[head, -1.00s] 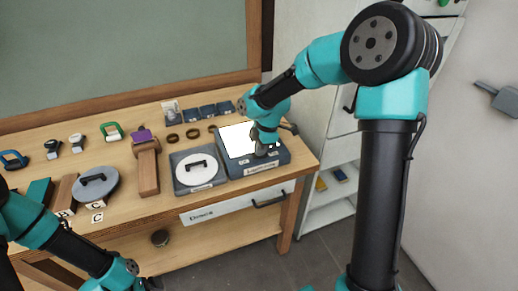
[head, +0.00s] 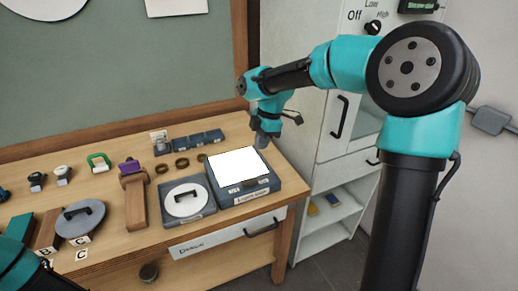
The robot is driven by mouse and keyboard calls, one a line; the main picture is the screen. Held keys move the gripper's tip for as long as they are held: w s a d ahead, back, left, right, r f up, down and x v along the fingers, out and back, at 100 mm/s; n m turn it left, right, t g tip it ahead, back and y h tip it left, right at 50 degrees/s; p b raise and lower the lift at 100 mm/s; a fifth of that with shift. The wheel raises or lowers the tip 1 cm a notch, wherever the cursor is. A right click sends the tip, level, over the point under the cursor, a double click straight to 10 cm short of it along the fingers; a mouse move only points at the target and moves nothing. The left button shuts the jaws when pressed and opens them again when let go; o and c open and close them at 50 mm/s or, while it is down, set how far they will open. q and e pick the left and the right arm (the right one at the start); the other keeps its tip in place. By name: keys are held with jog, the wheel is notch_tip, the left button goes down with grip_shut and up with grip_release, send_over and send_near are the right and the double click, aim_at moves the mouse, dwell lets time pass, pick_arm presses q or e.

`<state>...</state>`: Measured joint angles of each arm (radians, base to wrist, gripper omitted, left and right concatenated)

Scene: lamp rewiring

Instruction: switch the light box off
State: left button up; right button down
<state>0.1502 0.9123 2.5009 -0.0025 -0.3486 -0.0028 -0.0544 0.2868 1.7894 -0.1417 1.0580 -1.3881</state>
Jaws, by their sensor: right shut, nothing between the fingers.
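The light box (head: 262,188) is a dark grey case at the right end of the workbench. Its top panel (head: 238,166) glows bright white. Small controls or labels on its front part are too small to make out. My right gripper (head: 263,141) is shut and empty, above the back right corner of the box, beside the lit panel. Whether it touches the box cannot be told. Only part of my left arm shows at the lower left; its gripper is out of view.
A grey tray with a white round lid (head: 186,203) stands left of the box. A wooden stand (head: 135,205), dark rings and small dark boxes (head: 198,140) are further left and behind. A white cabinet (head: 330,150) stands close on the right.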

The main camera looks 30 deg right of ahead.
aim_at(245, 183)
dwell(0.3)
jog(key=shift+a+r+y, duration=0.35)
jog(key=shift+r+y, duration=0.1)
jog(key=shift+y, duration=0.35)
jog(key=shift+f, duration=0.1)
jog(key=x, duration=1.3)
jog(key=shift+d+f, duration=0.25)
jog(key=shift+f, duration=0.3)
